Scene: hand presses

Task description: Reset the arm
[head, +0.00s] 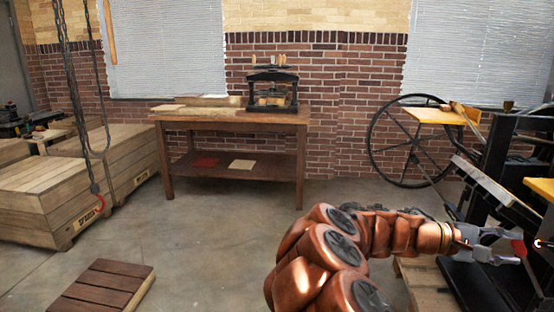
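My copper-coloured arm (345,245) reaches from the bottom of the head view to the right. My gripper (510,248), with grey fingers, is at its end near the right edge, by a dark press (497,150). A small red part (519,248) shows at the fingertips. I cannot tell whether it belongs to the press or whether the fingers are shut on it.
A wooden table (235,115) with a black hand press (271,88) stands against the brick wall. Wooden crates (45,195) and a hanging chain hook (97,195) are at left. A slatted pallet (105,285) lies in front. The middle floor is clear.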

